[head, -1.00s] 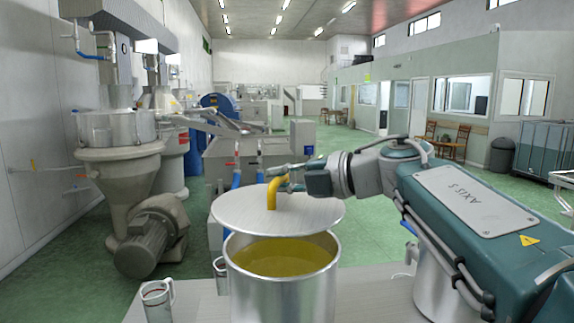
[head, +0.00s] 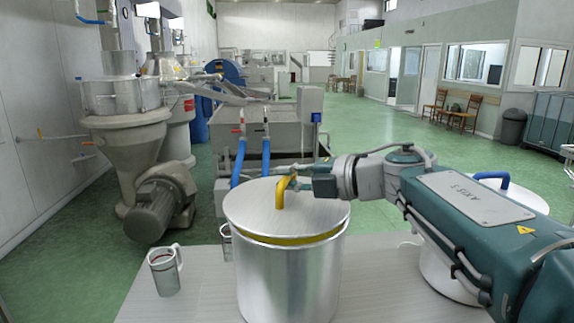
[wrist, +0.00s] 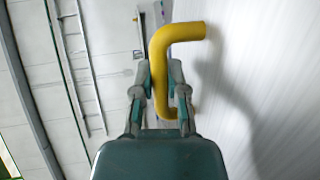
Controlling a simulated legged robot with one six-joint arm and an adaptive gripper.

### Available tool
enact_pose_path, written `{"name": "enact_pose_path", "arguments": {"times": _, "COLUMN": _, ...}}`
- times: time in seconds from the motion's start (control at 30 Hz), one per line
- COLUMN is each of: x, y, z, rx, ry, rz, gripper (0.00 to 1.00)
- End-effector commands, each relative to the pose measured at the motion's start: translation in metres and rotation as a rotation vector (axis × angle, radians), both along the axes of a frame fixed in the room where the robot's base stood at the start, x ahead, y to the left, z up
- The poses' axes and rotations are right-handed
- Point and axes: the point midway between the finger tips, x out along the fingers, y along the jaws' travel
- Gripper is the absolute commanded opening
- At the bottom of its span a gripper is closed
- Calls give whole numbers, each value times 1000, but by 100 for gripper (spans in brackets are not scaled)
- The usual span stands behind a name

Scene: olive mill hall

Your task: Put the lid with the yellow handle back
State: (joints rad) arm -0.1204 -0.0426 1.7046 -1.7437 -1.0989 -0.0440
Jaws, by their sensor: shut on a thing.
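The round metal lid (head: 252,212) lies over the mouth of a large metal pot (head: 288,280) on the table. A thin yellow strip of the pot's contents (head: 300,240) shows below the lid's front edge, so the lid looks slightly raised or tilted there. My gripper (head: 291,184) is shut on the lid's yellow handle (head: 279,194), coming from the right. In the wrist view my gripper's fingers (wrist: 160,88) close around the yellow handle (wrist: 180,32), with the lid's surface (wrist: 265,80) at the right.
A metal mug (head: 164,272) stands left of the pot on the table (head: 195,300); another mug (head: 226,240) is partly hidden behind the pot. A second pot with a blue-handled lid (head: 490,183) stands at right, partly behind my arm.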

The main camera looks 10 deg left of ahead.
Motion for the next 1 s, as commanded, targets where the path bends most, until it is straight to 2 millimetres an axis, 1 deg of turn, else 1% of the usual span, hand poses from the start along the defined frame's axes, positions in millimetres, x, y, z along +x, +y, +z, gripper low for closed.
{"name": "enact_pose_path", "arguments": {"times": 0.13, "x": 0, "y": 0, "z": -4, "rx": 1, "ry": -1, "rz": -1, "gripper": 0}}
{"name": "enact_pose_path", "arguments": {"times": 0.57, "x": 0, "y": 0, "z": -5, "rx": 0, "ry": 0, "rz": 0, "gripper": 0}}
{"name": "enact_pose_path", "arguments": {"times": 1.0, "x": 0, "y": 0, "z": -13, "rx": 0, "ry": 0, "rz": 0, "gripper": 0}}
